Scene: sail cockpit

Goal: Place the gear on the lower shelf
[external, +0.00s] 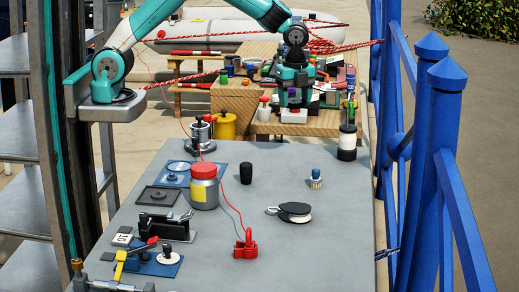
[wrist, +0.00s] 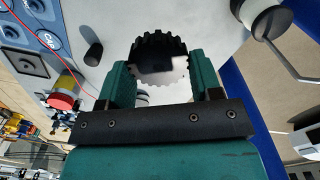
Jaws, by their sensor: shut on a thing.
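My gripper (external: 293,98) hangs at the far end of the grey table in the external view. In the wrist view its two teal fingers (wrist: 160,72) are shut on a dark toothed gear (wrist: 160,42), which sits between them. In the external view the gear cannot be made out clearly among the fingers and the clutter behind. A grey metal shelf unit stands at the left edge, with an upper shelf (external: 20,136) and a lower one (external: 28,208) showing; parts of it are cut off by the frame.
A cluttered wooden bench (external: 240,95) stands behind. A blue railing (external: 450,170) bounds the right side.

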